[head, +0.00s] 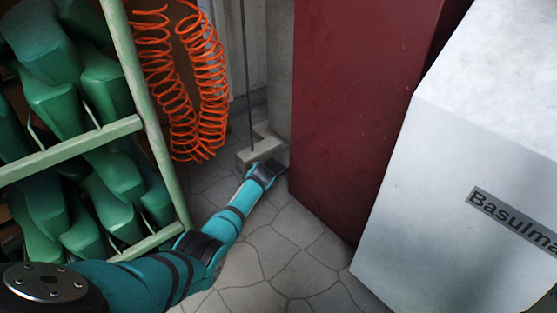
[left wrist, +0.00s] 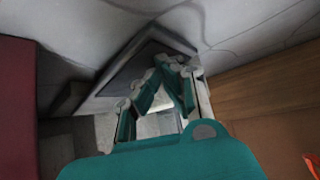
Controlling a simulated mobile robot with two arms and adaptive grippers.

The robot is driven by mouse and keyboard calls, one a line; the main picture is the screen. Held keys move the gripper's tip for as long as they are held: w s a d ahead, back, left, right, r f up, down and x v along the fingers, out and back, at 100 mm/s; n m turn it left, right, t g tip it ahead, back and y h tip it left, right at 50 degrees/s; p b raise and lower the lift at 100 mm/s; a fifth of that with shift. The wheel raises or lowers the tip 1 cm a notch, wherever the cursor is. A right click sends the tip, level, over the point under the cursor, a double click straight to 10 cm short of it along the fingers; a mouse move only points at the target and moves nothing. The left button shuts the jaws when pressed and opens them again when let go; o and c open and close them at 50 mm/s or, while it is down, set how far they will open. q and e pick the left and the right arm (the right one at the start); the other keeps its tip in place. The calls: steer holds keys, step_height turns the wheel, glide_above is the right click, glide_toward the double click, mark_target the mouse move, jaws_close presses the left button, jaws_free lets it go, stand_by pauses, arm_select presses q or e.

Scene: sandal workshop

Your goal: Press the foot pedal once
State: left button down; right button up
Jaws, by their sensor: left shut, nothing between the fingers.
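The foot pedal (head: 256,154) is a low, light grey piece on the floor at the foot of a grey post, with a thin rod rising from it. My left arm reaches down to it in the head view, and the left gripper (head: 270,168) is at its near right edge. In the left wrist view the shut, empty teal fingers of the gripper (left wrist: 172,68) are right at the pedal's dark plate (left wrist: 128,76). The fingers and palm hide part of the pedal. I cannot tell whether they touch it or whether it is pressed down. My right gripper is not in view.
A green rack (head: 70,150) with green shoe lasts (head: 110,90) stands at the left. An orange coiled hose (head: 205,90) hangs behind it. A dark red cabinet (head: 350,110) and a white machine (head: 450,150) close off the right. Stone floor (head: 285,265) lies between.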

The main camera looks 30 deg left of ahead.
arm_select(q)
steer(key=shift+s+f, duration=0.1)
steer(key=shift+s, duration=0.05)
step_height(320, 180, up, 8)
steer(key=p, duration=0.7)
steer(key=shift+p, duration=0.35)
